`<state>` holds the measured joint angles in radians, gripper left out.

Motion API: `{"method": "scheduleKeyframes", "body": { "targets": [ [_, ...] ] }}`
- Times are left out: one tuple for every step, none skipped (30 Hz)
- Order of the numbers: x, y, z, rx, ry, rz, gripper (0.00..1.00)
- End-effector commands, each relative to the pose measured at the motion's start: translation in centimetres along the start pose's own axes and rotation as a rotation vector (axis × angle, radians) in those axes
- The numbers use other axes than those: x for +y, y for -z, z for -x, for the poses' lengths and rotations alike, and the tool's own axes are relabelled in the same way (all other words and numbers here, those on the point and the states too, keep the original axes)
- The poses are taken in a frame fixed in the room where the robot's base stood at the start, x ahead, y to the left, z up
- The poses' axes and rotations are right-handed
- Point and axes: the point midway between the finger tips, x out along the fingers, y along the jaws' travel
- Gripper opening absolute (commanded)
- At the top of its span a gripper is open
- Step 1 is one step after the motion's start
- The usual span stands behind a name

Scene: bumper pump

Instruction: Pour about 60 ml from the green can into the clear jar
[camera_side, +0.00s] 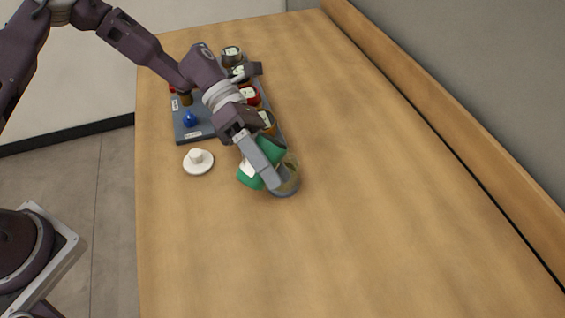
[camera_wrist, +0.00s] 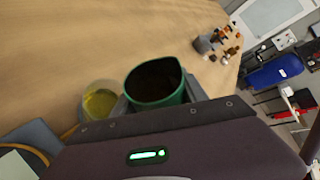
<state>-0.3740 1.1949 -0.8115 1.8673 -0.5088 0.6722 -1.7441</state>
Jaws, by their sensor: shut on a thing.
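My gripper (camera_side: 266,172) is shut on the green can (camera_side: 246,178), which has a pale label patch. The can is tilted, held beside and partly over the clear jar (camera_side: 291,183) on the table. My finger hides part of both in the side view. In the wrist view the green can (camera_wrist: 155,99) shows its open mouth and dark inside, between the fingers. The clear jar (camera_wrist: 100,88) is just left of it there, with yellowish content in it. I cannot make out a stream between them.
A white lid with a knob (camera_side: 198,161) lies left of the can. A grey-blue tray (camera_side: 185,136) behind holds several small jars and a blue item (camera_side: 190,119). The wooden table (camera_side: 400,200) is clear to the right and in front.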

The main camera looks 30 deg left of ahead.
Motion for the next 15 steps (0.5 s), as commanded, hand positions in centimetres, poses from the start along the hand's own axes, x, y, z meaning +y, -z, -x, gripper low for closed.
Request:
{"method": "scheduleKeyframes", "body": {
  "targets": [
    [-0.12,-0.15,0.07,0.006,0.007,0.018,0.03],
    [-0.20,-0.17,0.10,0.010,0.013,0.031,0.03],
    [-0.27,-0.18,0.15,0.016,0.019,0.048,0.03],
    [-0.31,-0.20,0.19,0.020,0.023,0.058,0.03],
    [-0.36,-0.22,0.22,0.023,0.028,0.070,0.03],
    [-0.41,-0.25,0.24,0.027,0.033,0.084,0.03],
    [-0.47,-0.26,0.25,0.031,0.037,0.094,0.03],
    [-0.53,-0.28,0.27,0.034,0.042,0.103,0.03],
    [-0.56,-0.32,0.30,0.037,0.046,0.116,0.03],
    [-0.57,-0.33,0.31,0.040,0.049,0.124,0.03],
    [-0.53,-0.28,0.26,0.043,0.053,0.133,0.03],
    [-0.51,-0.23,0.23,0.046,0.058,0.143,0.03],
    [-0.48,-0.20,0.21,0.049,0.061,0.150,0.03],
    [-0.44,-0.18,0.19,0.051,0.063,0.157,0.03],
    [-0.39,-0.16,0.18,0.054,0.066,0.166,0.03]
  ]
}}
